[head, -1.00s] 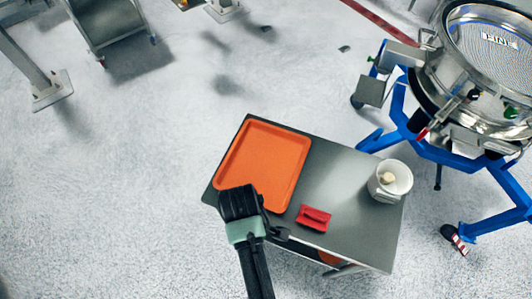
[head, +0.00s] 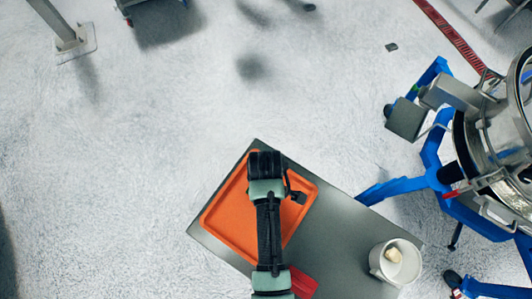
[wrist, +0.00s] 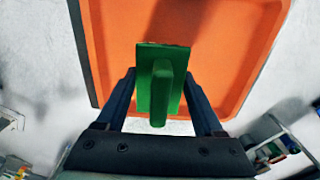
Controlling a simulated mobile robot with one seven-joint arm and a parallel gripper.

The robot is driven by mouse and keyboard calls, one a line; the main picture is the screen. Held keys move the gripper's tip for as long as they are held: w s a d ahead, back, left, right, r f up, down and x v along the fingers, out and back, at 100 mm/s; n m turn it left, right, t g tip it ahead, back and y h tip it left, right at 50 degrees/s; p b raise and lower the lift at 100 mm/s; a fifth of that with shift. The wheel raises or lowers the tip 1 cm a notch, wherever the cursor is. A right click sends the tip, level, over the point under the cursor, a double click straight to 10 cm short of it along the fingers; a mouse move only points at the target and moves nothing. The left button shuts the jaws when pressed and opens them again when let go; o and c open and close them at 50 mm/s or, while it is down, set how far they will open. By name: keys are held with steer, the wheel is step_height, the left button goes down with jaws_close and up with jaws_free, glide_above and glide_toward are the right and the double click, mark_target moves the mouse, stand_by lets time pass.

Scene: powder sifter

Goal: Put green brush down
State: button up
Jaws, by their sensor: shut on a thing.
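The green brush (wrist: 160,85) is between the two fingers of my gripper (wrist: 160,100) in the wrist view, and the fingers are shut on it. Beyond it in that view is the orange tray (wrist: 115,40). In the head view my gripper (head: 296,197) is over the right part of the orange tray (head: 222,222). My arm hides part of the tray. The green brush cannot be made out in the head view. I cannot tell whether the brush touches the tray.
A red brush or block (head: 303,283) lies on the grey table (head: 345,240), partly hidden by my arm. A white bucket (head: 397,262) with a pale object inside stands at the table's right. The sifter on its blue frame (head: 432,185) stands further right.

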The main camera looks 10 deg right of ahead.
steer(key=shift+w+f, duration=0.15)
steer(key=shift+f, duration=2.85)
steer(key=shift+f, duration=0.15)
steer(key=o, duration=1.3)
